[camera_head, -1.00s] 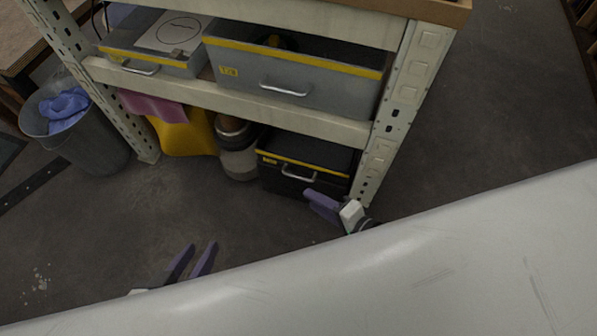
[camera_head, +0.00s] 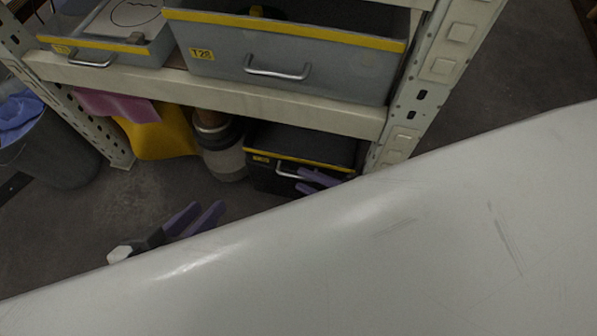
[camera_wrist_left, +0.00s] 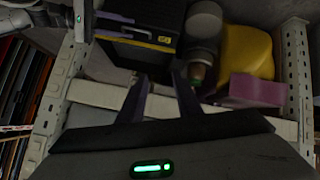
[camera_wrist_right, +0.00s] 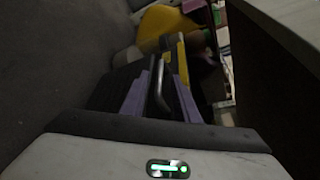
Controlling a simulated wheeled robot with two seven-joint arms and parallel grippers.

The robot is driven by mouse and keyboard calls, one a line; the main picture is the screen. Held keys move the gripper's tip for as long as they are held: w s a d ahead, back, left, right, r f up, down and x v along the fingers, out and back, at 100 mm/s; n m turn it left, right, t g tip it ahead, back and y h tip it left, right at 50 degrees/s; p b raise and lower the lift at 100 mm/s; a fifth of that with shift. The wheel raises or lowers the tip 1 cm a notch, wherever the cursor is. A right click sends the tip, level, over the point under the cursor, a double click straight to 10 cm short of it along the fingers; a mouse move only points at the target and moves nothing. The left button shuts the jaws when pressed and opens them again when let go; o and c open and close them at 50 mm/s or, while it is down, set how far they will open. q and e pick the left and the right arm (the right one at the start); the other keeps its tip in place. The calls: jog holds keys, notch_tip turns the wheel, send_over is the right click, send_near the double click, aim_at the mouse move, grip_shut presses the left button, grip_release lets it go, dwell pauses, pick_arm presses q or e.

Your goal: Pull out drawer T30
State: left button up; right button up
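The black drawer box (camera_head: 275,178) with a yellow top strip stands on the floor under the lowest visible shelf. Its small yellow label is too small to read surely. Its silver handle (camera_head: 287,174) faces me. My right gripper (camera_head: 318,181) is at the handle's right end. In the right wrist view the handle (camera_wrist_right: 157,92) lies between its spread purple fingers (camera_wrist_right: 160,98); contact cannot be told. My left gripper (camera_head: 200,217) is open and empty, lower left of the box. The black box (camera_wrist_left: 143,45) also shows ahead of its fingers (camera_wrist_left: 160,95).
A grey drawer (camera_head: 335,65) labelled T28 and another grey drawer (camera_head: 150,56) sit on the shelf above. A canister (camera_head: 226,160), a yellow object (camera_head: 165,135) and a bin (camera_head: 55,150) stand to the left. A rack post (camera_head: 405,115) stands close right. Floor in front is clear.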

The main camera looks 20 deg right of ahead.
jog(key=shift+x, duration=1.25)
grip_shut()
